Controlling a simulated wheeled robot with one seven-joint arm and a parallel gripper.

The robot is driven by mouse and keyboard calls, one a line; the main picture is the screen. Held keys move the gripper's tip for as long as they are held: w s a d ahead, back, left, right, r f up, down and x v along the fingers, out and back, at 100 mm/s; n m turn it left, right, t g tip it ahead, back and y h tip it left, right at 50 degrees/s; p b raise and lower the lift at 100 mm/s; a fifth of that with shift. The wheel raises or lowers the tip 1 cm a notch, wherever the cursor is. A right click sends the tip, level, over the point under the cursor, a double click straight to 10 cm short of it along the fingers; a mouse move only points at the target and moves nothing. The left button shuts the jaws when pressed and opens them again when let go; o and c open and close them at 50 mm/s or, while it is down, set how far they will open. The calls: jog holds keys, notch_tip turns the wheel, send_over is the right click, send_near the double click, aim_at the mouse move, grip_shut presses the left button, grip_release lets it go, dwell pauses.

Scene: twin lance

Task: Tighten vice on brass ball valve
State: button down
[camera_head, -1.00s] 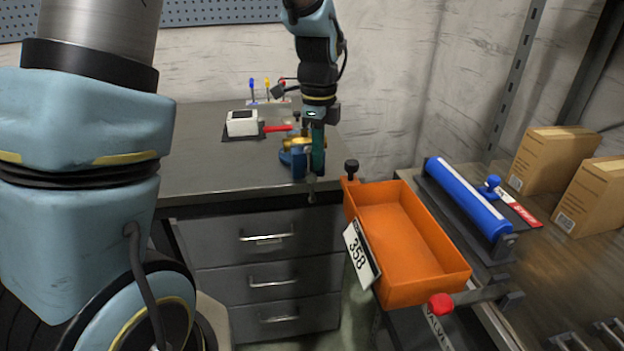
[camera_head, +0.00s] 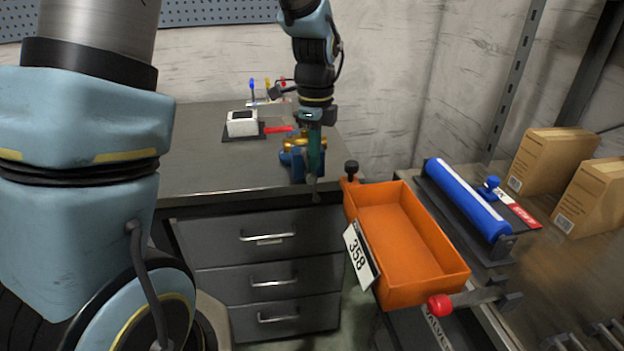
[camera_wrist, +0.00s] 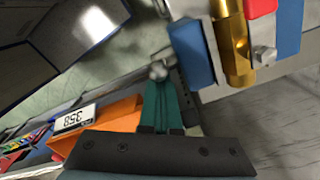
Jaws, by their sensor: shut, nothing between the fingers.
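The blue vice (camera_head: 290,160) stands at the front right of the grey bench, beside my gripper. The brass ball valve (camera_head: 294,142) sits across its top, and in the wrist view the valve body (camera_wrist: 234,48) lies between two blue jaw blocks (camera_wrist: 192,52). A red lever (camera_head: 280,130) shows behind it. My gripper (camera_head: 314,168) has teal fingers and points down at the vice's right side. In the wrist view the fingers (camera_wrist: 160,88) are together, their tips at the round metal end of the vice handle (camera_wrist: 158,71). I cannot tell whether they touch it.
An orange bin (camera_head: 399,285) labelled 358 stands right of the bench, close to the vice. A white box-shaped device (camera_head: 242,124) and small coloured-handled tools stand farther back. A blue roller (camera_head: 467,200) and cardboard boxes (camera_head: 553,160) are at the right. The bench's left part is clear.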

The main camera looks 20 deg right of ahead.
jog(key=shift+d+r, duration=0.2)
jog(key=shift+d, duration=0.3)
notch_tip(320, 180, up, 9)
jog(key=p, duration=0.8)
jog(key=shift+f, duration=0.1)
jog(key=s+a+n, duration=0.2)
jog(key=a+n, duration=1)
jog(key=a, duration=0.1)
jog(key=s+a+f+n+t, duration=0.1)
jog(key=s+a+n, duration=0.1)
jog(key=a+n, duration=1)
jog(key=shift+s+a+f+t, duration=0.15)
jog(key=shift+s+a+t, duration=0.2)
jog(key=shift+a, duration=0.2)
